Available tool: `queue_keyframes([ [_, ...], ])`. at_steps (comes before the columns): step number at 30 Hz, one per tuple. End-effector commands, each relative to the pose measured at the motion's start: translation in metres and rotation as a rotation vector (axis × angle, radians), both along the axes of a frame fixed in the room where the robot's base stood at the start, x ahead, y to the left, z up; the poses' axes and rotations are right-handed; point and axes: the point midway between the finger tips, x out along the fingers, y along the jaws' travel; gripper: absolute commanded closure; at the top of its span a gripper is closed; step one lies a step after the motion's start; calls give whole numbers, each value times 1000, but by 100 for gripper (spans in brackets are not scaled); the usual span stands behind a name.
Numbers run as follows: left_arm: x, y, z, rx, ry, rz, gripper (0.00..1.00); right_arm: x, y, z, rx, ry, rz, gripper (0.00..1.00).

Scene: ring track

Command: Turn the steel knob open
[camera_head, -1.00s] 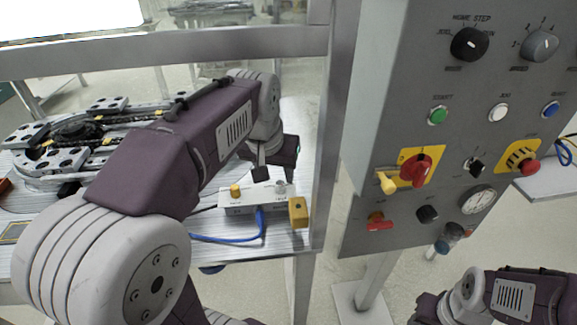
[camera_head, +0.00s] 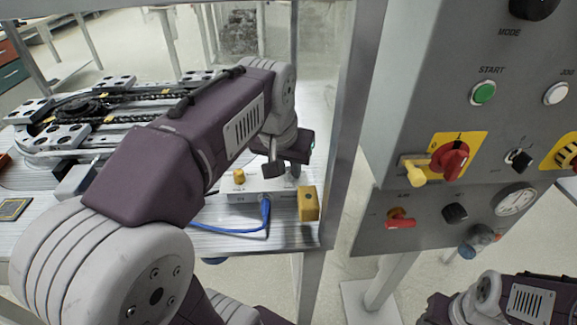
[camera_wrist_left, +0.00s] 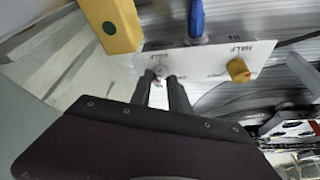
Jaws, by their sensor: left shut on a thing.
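The white valve block (camera_head: 265,187) sits on the table by its front right corner, with a brass-yellow knob (camera_head: 239,176) on its left end. It also shows in the wrist view (camera_wrist_left: 208,62), where a HALF mark is printed near the yellow knob (camera_wrist_left: 238,70). My left gripper (camera_head: 284,170) points down over the block's right end. In the wrist view its two fingers (camera_wrist_left: 164,82) are closed around the steel knob, which is mostly hidden between the tips. At lower right in the head view, the dark end of my right arm (camera_head: 437,308) shows; its jaws cannot be made out.
A yellow block (camera_head: 308,203) stands right beside the valve block. A blue cable (camera_head: 238,231) leaves the block's front. A metal frame post (camera_head: 343,130) rises just right of it. A grey control panel (camera_head: 440,100) stands further right; the ring track (camera_head: 65,125) lies left.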

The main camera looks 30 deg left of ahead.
Motion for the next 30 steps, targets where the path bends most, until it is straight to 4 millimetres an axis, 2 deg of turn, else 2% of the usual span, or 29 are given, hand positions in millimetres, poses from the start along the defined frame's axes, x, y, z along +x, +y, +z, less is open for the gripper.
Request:
queue_keyframes([
  [11, 0, 2, 2, -1, -1, -126, 100, 0, 0, 10, 0, 0, 0, 56],
  [30, 2, 5, 2, -4, -1, -715, 100, 0, 0, 42, 0, 0, 0, 56],
])
